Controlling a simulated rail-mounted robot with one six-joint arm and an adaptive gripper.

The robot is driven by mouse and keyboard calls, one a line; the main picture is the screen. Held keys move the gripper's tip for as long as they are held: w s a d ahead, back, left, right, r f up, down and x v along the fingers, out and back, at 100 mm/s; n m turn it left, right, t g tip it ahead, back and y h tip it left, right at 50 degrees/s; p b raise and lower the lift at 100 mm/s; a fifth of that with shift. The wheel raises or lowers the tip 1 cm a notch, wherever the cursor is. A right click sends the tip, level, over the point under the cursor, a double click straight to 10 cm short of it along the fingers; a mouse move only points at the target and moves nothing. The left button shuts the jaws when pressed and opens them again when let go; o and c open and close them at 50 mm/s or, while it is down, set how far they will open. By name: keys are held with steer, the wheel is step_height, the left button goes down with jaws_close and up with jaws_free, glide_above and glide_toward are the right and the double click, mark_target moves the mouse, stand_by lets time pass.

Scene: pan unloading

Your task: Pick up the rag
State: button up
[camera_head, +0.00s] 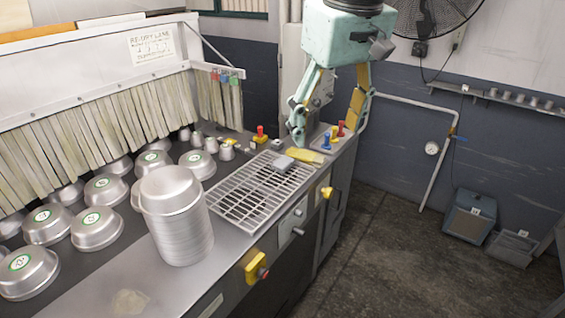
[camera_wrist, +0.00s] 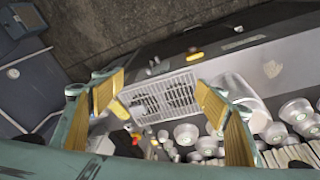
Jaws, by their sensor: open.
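A flat yellow piece that looks like the rag (camera_head: 305,155) lies on the counter at the far end of the wire grate. In the wrist view a yellow patch, likely the same rag (camera_wrist: 118,109), shows beside the left finger. My gripper (camera_head: 326,128) is open and empty, with yellow-padded fingers spread wide. It hangs above the far end of the counter, just beyond the rag in the head view. In the wrist view the open gripper (camera_wrist: 160,80) frames the grate. I see no contact with the rag.
A tall pan stack (camera_head: 180,228) and several loose pans (camera_head: 97,230) are nearer. A beige patch (camera_head: 128,302) marks the counter's front.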

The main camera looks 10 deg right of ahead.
steer(key=w+n+p, duration=0.1)
steer(key=w+p, duration=0.2)
steer(key=w, duration=0.9)
steer(key=n+g+p, duration=0.3)
steer(key=n+p, duration=0.1)
steer(key=p, duration=0.5)
glide_above(283, 161)
step_height(283, 161, down, 23)
steer(key=shift+s+f, duration=0.15)
steer(key=shift+f+p, duration=0.3)
steer(key=shift+f, duration=3.95)
steer(key=shift+f, duration=0.15)
